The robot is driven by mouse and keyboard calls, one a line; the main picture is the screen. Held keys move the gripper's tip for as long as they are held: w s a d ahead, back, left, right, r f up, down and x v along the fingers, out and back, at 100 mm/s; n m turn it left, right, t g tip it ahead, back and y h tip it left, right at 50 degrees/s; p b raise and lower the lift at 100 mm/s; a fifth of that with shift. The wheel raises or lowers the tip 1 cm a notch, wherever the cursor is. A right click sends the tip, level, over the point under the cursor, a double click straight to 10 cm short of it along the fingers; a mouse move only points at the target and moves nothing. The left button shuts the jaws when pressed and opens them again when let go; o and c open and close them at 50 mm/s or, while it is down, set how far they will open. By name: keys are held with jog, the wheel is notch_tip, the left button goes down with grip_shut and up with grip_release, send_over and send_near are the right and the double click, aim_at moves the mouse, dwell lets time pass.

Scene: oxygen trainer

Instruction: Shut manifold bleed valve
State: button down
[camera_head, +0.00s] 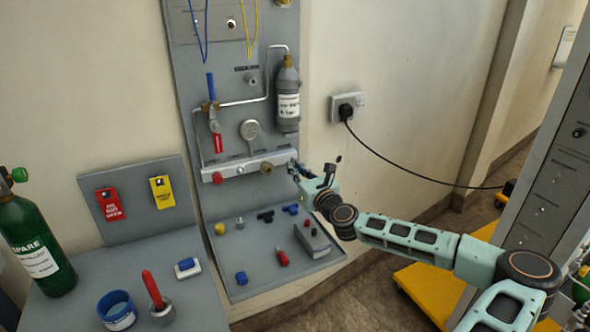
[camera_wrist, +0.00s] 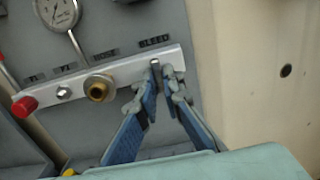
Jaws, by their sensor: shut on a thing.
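The manifold (camera_head: 236,170) is a pale horizontal bar on the grey panel; it also shows in the wrist view (camera_wrist: 122,72). A "BLEED" label (camera_wrist: 154,41) is above its right end. The bleed valve (camera_wrist: 154,64) shows as a small metal stem at that end, just below the label. My gripper (camera_head: 297,168) is at the manifold's right end. In the wrist view my gripper's blue fingers (camera_wrist: 161,90) straddle the valve and are shut on it. Most of the valve is hidden between the fingertips.
A brass fitting (camera_wrist: 99,88) and a red knob (camera_wrist: 24,107) sit left along the manifold. A gauge (camera_head: 250,130) and a grey cylinder (camera_head: 287,100) are above. Below, a shelf (camera_head: 262,290) holds small loose parts.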

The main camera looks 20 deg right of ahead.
dwell(0.4)
jog(key=c, duration=2.1)
grip_release()
jog(key=s, duration=1.2)
jog(key=shift+d, duration=0.2)
